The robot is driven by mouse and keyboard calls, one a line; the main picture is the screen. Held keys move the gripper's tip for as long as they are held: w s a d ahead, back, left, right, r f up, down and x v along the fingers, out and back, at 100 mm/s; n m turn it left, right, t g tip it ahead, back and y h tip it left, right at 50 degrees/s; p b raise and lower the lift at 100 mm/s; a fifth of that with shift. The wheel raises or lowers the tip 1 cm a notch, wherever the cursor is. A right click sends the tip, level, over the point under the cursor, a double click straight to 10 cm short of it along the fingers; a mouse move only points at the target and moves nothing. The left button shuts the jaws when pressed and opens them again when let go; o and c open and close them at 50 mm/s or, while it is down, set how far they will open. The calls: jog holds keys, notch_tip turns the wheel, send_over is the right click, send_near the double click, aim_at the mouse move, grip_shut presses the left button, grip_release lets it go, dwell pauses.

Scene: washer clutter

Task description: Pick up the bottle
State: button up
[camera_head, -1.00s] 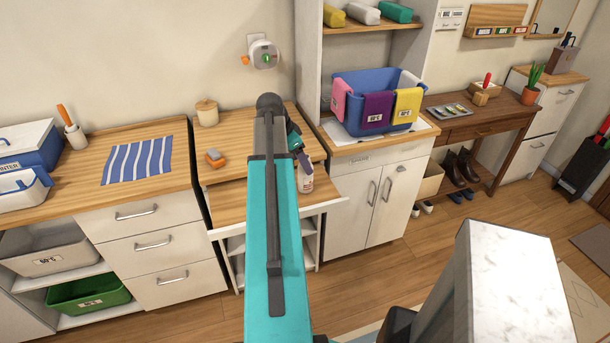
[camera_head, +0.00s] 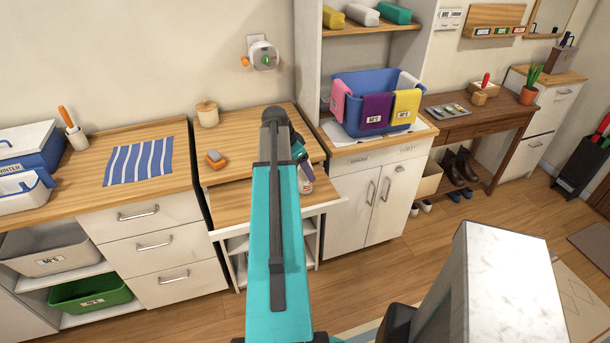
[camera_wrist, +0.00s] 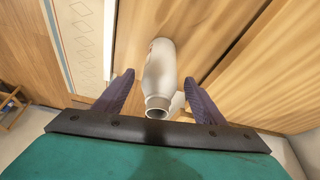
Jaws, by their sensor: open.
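A pale bottle (camera_wrist: 160,68) lies between the two fingers of my gripper (camera_wrist: 159,77) in the wrist view, its open round neck toward the camera. In the head view the bottle (camera_head: 304,187) stands on the pulled-out wooden shelf (camera_head: 240,193), mostly hidden behind my arm and gripper (camera_head: 304,165).
A blue basket (camera_head: 362,112) with cloths stands on the cabinet to the right. A striped cloth (camera_head: 139,162) lies further left.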

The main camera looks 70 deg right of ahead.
jog(key=shift+x, duration=1)
jog(key=c, duration=1.3)
